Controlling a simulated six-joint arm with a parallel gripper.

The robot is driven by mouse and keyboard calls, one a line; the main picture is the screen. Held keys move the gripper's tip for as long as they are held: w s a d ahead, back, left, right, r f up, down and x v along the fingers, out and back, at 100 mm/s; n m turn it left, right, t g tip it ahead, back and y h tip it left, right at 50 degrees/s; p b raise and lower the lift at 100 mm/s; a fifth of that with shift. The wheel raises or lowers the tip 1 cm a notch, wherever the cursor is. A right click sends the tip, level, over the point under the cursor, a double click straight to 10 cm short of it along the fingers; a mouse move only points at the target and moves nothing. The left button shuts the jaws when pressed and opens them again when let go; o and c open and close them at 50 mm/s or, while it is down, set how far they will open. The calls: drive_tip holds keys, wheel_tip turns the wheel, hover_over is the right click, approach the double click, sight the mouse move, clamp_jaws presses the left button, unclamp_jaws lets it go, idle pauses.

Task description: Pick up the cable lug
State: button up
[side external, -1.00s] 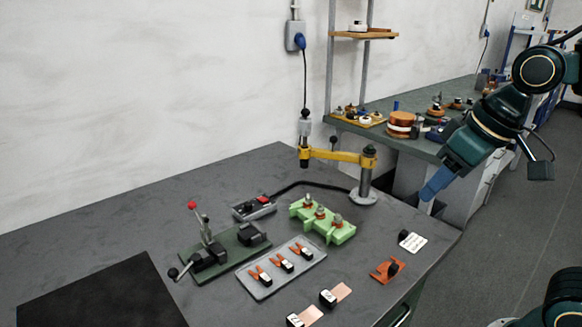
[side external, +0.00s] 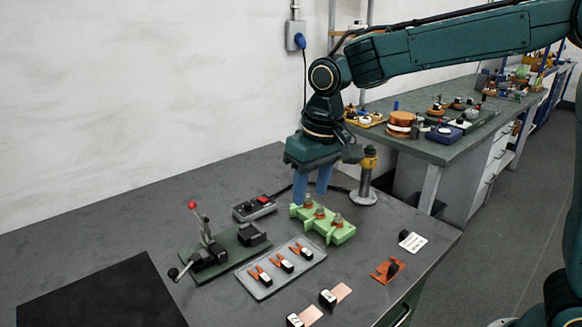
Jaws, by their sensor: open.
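A grey tray (side external: 262,291) on the bench holds three small copper-orange forked pieces with black-and-white blocks; these look like cable lugs, such as the middle one (side external: 284,265). Which of them the task means, I cannot tell. My gripper (side external: 311,196) points down with its two blue fingers apart and nothing seen between them. It appears above or behind the light green block (side external: 340,234), up and to the right of the tray in the picture. Its exact height over the bench is unclear.
A green base with a red-knobbed lever press (side external: 207,238) stands left of the tray. A grey switch box (side external: 254,208) and a yellow-topped post (side external: 367,180) are near the gripper. Orange (side external: 388,270) and copper plates lie right. A black mat (side external: 100,300) covers the front left.

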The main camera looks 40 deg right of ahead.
drive_tip(key=g, duration=0.1)
hover_over(266, 278)
wheel_tip(266, 278, down, 9)
drive_tip(key=shift+r, duration=0.15)
drive_tip(key=shift+f, duration=4.3)
drive_tip(key=shift+f, duration=2.55)
clamp_jaws()
